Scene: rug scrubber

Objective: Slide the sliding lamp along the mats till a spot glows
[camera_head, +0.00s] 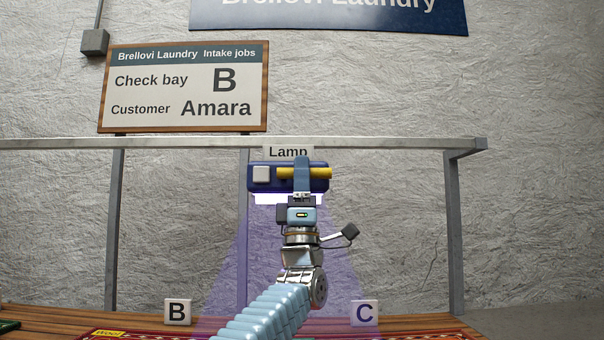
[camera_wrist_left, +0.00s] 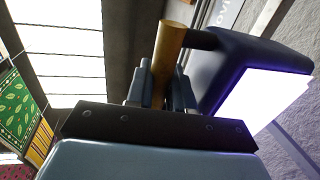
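The sliding lamp (camera_head: 318,185) is a dark blue box hanging under a grey rail, with a yellow handle (camera_head: 322,173) across its front and a "Lamp" tag above. Its bright strip sheds a violet cone between bay markers B (camera_head: 177,312) and C (camera_head: 364,313). My left gripper (camera_head: 302,172) is at the handle. In the left wrist view the handle (camera_wrist_left: 172,40) runs between its two fingers (camera_wrist_left: 162,88), which look closed on it. A red patterned mat (camera_head: 405,336) with a "Wool" tag shows at the bottom edge, mostly cut off. My right gripper is out of view.
The rail (camera_head: 200,143) runs across on grey posts, ending at the right. A sign (camera_head: 184,86) reads "Check bay B, Customer Amara". A wooden bench (camera_head: 50,316) lies below. A green patterned hanging (camera_wrist_left: 16,105) shows in the left wrist view.

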